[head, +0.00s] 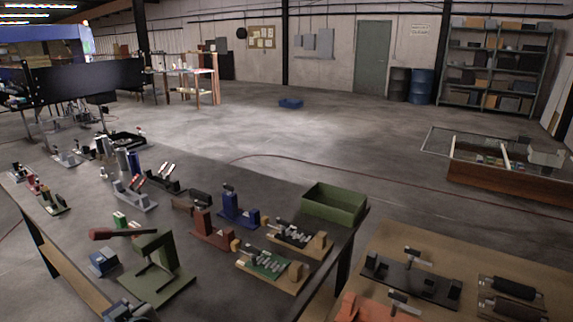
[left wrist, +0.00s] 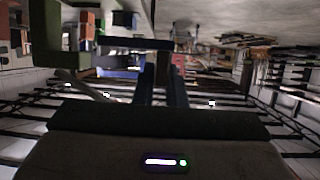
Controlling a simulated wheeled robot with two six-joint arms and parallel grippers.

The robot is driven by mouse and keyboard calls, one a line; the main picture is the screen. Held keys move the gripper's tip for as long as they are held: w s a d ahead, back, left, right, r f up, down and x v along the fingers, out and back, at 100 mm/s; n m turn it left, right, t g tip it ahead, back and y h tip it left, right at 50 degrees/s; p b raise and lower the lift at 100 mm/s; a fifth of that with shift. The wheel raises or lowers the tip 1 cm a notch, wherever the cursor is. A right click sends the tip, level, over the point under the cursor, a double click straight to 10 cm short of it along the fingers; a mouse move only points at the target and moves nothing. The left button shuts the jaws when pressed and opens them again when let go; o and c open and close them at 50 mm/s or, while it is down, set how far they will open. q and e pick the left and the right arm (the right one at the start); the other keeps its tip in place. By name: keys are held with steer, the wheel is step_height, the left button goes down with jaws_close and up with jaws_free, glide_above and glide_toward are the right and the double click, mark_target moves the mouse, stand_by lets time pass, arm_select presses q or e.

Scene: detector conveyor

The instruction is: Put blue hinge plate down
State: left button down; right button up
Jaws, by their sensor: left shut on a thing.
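My left gripper (left wrist: 162,62) shows in the left wrist view, with its two dark fingers close together. It is shut on a dark blue bar-like piece (left wrist: 130,43), which lies crosswise at the fingertips and looks like the blue hinge plate. The view is tilted and dark, so its exact shape and any contact with a surface cannot be told.
A green open bin (head: 335,203) stands at the table's far right corner. A green stand with a red handle (head: 155,265) is at the near side. Several small fixtures crowd the table. A brown table (head: 480,262) with dark parts is at right.

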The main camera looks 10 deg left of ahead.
arm_select(q)
steer(key=w+a+r+t, duration=0.1)
steer(key=w+a+r, duration=0.1)
steer(key=a+r, duration=0.85)
steer(key=w+d+f+m+t+h, duration=0.1)
steer(key=w+d+m+t+h, duration=0.3)
steer(key=d+m+h, duration=0.25)
steer(key=w+d+f+m+t+h, duration=0.2)
steer(key=w+d+m+t+h, duration=0.1)
steer(key=w+d+m+h, duration=0.35)
steer(key=s+d+f, duration=0.1)
steer(key=d+f, duration=0.1)
steer(key=d, duration=0.8)
steer(key=d+f, duration=0.3)
steer(key=d, duration=0.8)
steer(key=shift+s+y, duration=0.35)
steer(key=shift+y, duration=0.05)
